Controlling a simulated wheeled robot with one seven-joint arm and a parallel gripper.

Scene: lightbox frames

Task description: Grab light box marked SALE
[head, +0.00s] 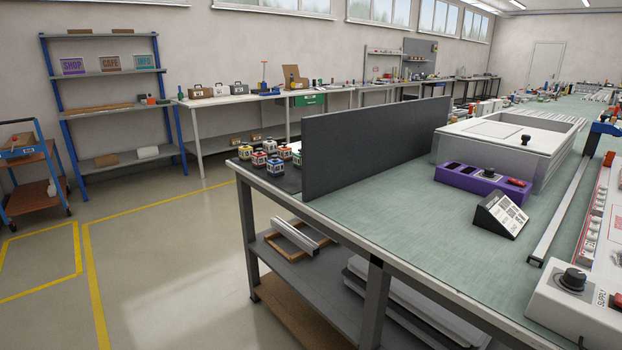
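Three small sign boxes stand upright in a row on an upper board of the blue-framed shelf at the far left. The left one is a purple-lettered box (73,66) that seems to read SHOP. The middle one is a brownish box (110,63) that seems to read CAFE. The right one is a teal-lettered box (145,61) that seems to read INFO. I can read SALE on no box in this view. My gripper is not in view.
A workbench (390,195) fills the right, with a dark upright panel (375,145), a purple control box (483,181) and a grey case (500,140). A blue trolley (22,150) stands far left. The floor (170,240) between shelf and bench is clear, with yellow lines.

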